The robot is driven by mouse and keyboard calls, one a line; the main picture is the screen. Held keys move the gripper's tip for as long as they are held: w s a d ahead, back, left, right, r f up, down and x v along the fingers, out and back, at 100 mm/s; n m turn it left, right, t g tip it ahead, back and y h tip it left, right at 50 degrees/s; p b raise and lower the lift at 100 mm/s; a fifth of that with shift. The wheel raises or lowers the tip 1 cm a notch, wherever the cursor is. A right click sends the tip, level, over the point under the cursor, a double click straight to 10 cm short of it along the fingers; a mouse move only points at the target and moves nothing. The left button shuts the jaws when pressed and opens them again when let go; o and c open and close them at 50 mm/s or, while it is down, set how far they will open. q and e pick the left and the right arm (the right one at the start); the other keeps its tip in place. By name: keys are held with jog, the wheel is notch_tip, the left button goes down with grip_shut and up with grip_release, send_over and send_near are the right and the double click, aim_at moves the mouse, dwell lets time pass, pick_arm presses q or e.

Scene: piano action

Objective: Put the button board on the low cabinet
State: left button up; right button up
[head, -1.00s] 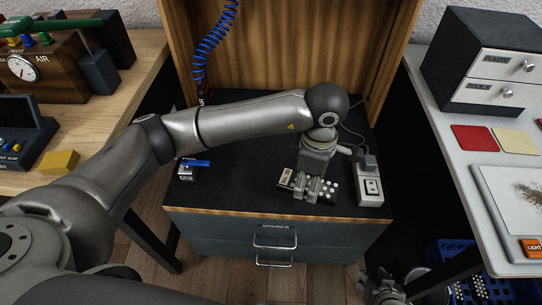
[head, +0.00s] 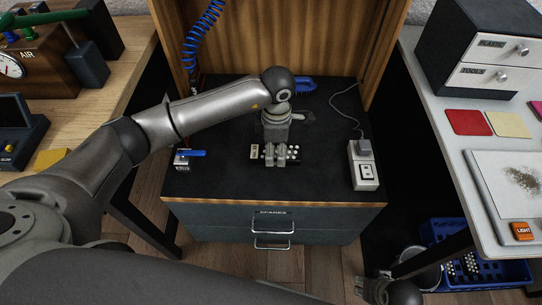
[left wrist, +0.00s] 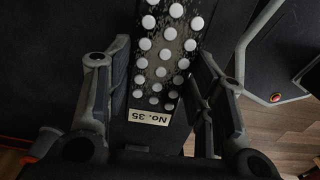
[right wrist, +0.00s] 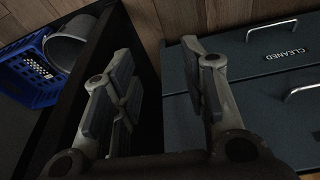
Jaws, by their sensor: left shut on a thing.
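The button board (head: 293,153) is a black strip with rows of white round buttons and a pale label at its left end. In the left wrist view the button board (left wrist: 160,70) shows a "No. 35" label upside down. My left gripper (head: 275,158) is shut on it, with fingers on both sides. The board is over the dark top of the low cabinet (head: 225,183); I cannot tell whether it touches. My right gripper (head: 388,290) is low in front of the cabinet, at its right; in the right wrist view it (right wrist: 160,90) is open and empty.
On the cabinet top stand a power strip (head: 364,172) with a cord at right, a small blue-handled item (head: 190,154) at left and a blue brush (head: 301,85) behind. A blue crate (head: 475,262) and grey bucket (head: 418,270) are on the floor at right.

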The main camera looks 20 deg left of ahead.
pick_arm(q)
jog(key=shift+w+a+f, duration=0.3)
jog(key=shift+a+f, duration=0.15)
jog(key=shift+f, duration=0.2)
jog(key=f, duration=0.3)
jog(key=shift+w+a+f+b, duration=0.1)
jog(key=shift+w+a+b, duration=0.05)
jog(key=shift+a+b, duration=0.2)
jog(key=shift+f, duration=0.35)
pick_arm(e)
jog(key=v, duration=0.3)
jog(key=shift+w+r, duration=0.2)
jog(key=shift+w, duration=0.2)
pick_arm(q)
jog(key=shift+f, duration=0.1)
jog(key=o, duration=1.2)
jog(key=shift+c, duration=0.2)
pick_arm(e)
jog(key=shift+r, duration=0.4)
